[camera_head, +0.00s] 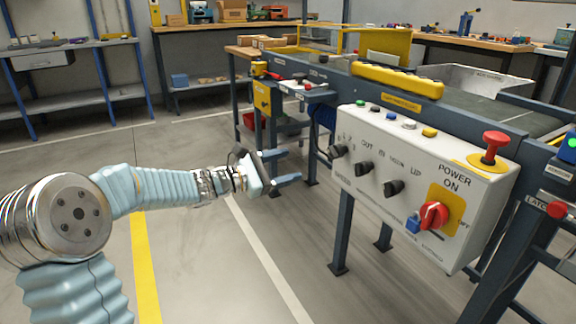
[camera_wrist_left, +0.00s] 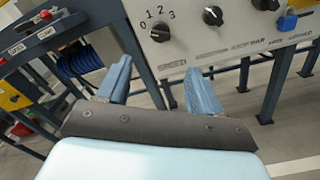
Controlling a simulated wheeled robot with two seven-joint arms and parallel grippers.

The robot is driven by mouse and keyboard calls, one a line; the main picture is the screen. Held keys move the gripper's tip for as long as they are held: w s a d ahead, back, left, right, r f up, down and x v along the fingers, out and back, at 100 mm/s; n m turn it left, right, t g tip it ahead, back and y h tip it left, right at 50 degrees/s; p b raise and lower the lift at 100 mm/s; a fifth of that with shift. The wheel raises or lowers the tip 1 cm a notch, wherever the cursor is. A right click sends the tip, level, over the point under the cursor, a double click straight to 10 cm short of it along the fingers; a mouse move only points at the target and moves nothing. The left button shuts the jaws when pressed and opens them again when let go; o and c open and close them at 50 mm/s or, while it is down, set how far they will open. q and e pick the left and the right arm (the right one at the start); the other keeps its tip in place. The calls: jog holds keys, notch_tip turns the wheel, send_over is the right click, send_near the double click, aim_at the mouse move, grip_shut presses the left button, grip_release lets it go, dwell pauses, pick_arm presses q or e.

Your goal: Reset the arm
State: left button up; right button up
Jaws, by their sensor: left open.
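My left arm comes in from the left in the head view. Its gripper (camera_head: 286,169) is open and empty, held in free air above the floor, left of the white control panel (camera_head: 372,202). In the left wrist view the two blue fingers of this gripper (camera_wrist_left: 158,82) are spread apart with nothing between them. The panel's lower edge lies beyond them, with a black dial (camera_wrist_left: 160,33) marked 0 to 3 above. My right gripper does not show in either view.
The panel carries black knobs, a red rotary power switch (camera_head: 433,215) and a red mushroom button (camera_head: 494,142). A conveyor frame with dark legs (camera_head: 341,233) stands behind it. Workbenches (camera_head: 190,60) line the back wall. The floor (camera_head: 200,280) near the arm is clear.

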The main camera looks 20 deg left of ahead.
pick_arm(q)
jog(key=s+d+f+m+g+y+p, duration=0.1)
jog(key=s+d+f+m+g+p, duration=0.2)
jog(key=f, duration=0.6)
jog(key=s+d+f+m+g+y+p, duration=0.15)
jog(key=s+d+f+g, duration=0.25)
jog(key=f, duration=0.5)
jog(key=s+d+f+m+g+y+p, duration=0.1)
jog(key=s+d+f+m+g+y, duration=0.2)
jog(key=f, duration=0.7)
jog(key=s+d+f+m+g+p, duration=0.1)
jog(key=s+d+f+m, duration=0.1)
jog(key=s, duration=0.4)
jog(key=s+d+f+m+g+y+p, duration=0.1)
jog(key=s+d+f+m+p, duration=0.1)
jog(key=s+f+m, duration=0.2)
jog(key=s+d+f+m+g+p, duration=0.1)
jog(key=s+d+f+m+p, duration=0.1)
jog(key=s+f+m, duration=0.2)
jog(key=s+m, duration=0.3)
jog(key=s, duration=0.1)
jog(key=shift+d, duration=0.35)
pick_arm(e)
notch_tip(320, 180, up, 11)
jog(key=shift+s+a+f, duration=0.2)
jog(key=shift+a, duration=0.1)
